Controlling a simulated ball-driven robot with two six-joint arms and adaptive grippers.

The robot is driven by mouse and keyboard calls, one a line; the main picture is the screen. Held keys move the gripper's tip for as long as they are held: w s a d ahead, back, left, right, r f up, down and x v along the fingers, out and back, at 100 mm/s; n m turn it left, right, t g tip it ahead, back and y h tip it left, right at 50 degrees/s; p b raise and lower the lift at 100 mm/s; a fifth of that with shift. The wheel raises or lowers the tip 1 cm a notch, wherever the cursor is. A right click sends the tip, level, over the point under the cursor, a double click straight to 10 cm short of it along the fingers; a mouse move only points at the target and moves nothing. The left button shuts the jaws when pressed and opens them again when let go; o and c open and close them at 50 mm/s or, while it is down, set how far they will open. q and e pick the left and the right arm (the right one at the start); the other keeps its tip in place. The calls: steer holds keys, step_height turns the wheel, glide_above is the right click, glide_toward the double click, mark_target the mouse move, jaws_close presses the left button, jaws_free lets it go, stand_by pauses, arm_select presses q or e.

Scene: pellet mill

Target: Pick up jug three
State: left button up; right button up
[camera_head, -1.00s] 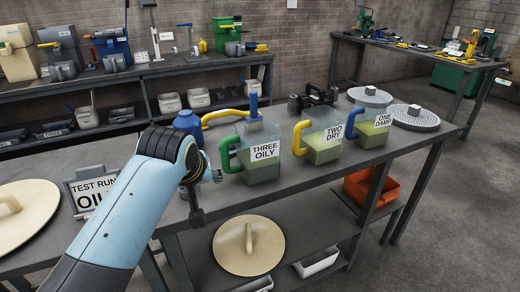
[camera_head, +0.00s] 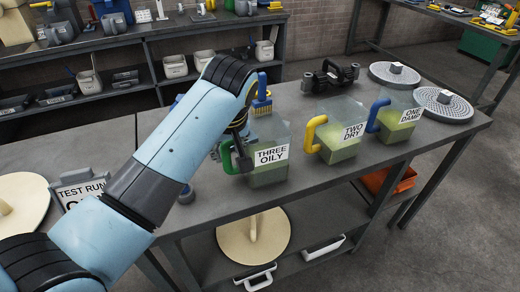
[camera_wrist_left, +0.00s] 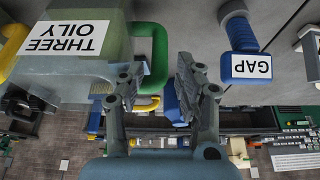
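Jug three (camera_head: 270,172) is a clear jug with green-yellow contents, a "THREE OILY" label and a green handle (camera_head: 227,157). It stands upright on the bench, left of the other two jugs. In the left wrist view, which is upside down, the jug (camera_wrist_left: 95,68) is at the left with its green handle (camera_wrist_left: 160,50). My left gripper (camera_head: 241,158) is at the handle. In the wrist view its fingers (camera_wrist_left: 157,88) are apart, with the handle showing between them. Contact is not clear. My right gripper is out of view.
Jug two (camera_head: 340,135), with a yellow handle, and jug three's farther neighbour, jug one (camera_head: 400,122), with a blue handle, stand to the right. A blue object labelled "GAP" (camera_wrist_left: 240,50) is close to the gripper. A test run sign (camera_head: 83,188) stands left on the bench (camera_head: 210,215).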

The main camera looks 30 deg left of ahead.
mark_target(227, 157)
arm_select(q)
steer(key=x, duration=0.8)
steer(key=shift+a, duration=0.15)
jaws_close()
steer(key=shift+w, duration=0.1)
